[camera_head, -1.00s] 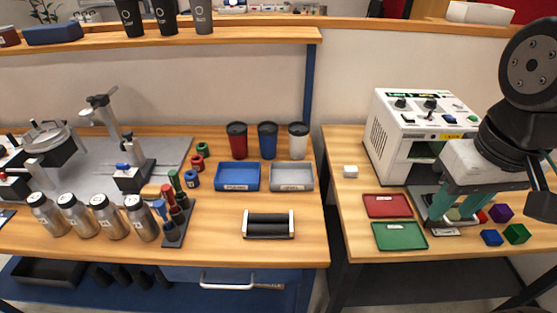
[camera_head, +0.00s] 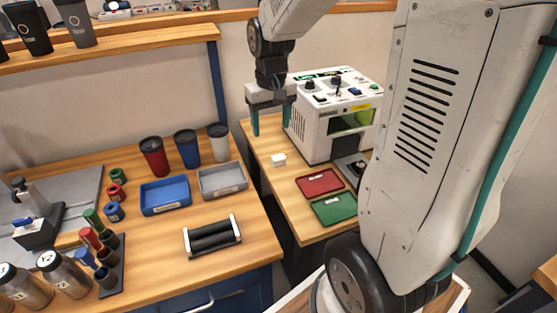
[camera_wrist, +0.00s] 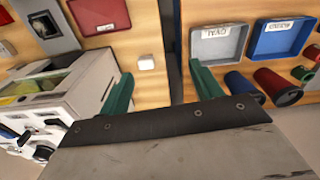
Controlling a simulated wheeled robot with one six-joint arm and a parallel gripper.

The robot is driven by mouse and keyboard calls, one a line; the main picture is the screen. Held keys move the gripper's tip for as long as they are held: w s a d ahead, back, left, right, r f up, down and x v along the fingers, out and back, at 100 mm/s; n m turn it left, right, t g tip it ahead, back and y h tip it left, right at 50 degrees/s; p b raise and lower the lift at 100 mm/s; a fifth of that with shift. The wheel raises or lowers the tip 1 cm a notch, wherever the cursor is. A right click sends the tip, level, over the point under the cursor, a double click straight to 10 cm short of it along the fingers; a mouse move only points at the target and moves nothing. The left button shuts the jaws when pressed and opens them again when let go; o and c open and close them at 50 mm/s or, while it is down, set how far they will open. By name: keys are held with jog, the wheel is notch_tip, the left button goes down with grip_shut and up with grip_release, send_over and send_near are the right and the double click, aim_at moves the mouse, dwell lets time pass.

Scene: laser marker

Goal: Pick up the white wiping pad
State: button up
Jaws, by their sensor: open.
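The white wiping pad (camera_head: 279,160) is a small white block lying on the right-hand wooden table, near its left edge. It also shows in the wrist view (camera_wrist: 146,62), just beyond and between the green fingertips, nearer the left one. My gripper (camera_head: 271,126) has two green fingers, spread apart with nothing between them. It hangs pointing down above the table's left side, up and slightly left of the pad in the head view. In the wrist view, my gripper (camera_wrist: 162,72) is apart from the pad. Nothing hides the pad.
The white laser marker machine (camera_head: 335,110) stands right of the pad. A red tray (camera_head: 320,183) and a green tray (camera_head: 334,209) lie in front. Red, blue and white cups, a blue tray (camera_head: 165,195) and a grey tray (camera_head: 222,181) stand on the left table.

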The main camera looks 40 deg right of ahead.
jog(key=m, duration=0.1)
send_over(279, 157)
notch_tip(279, 157, down, 10)
jog(key=shift+w+r, duration=0.15)
notch_tip(279, 157, down, 8)
jog(key=shift+r, duration=0.1)
jog(key=c, duration=1.1)
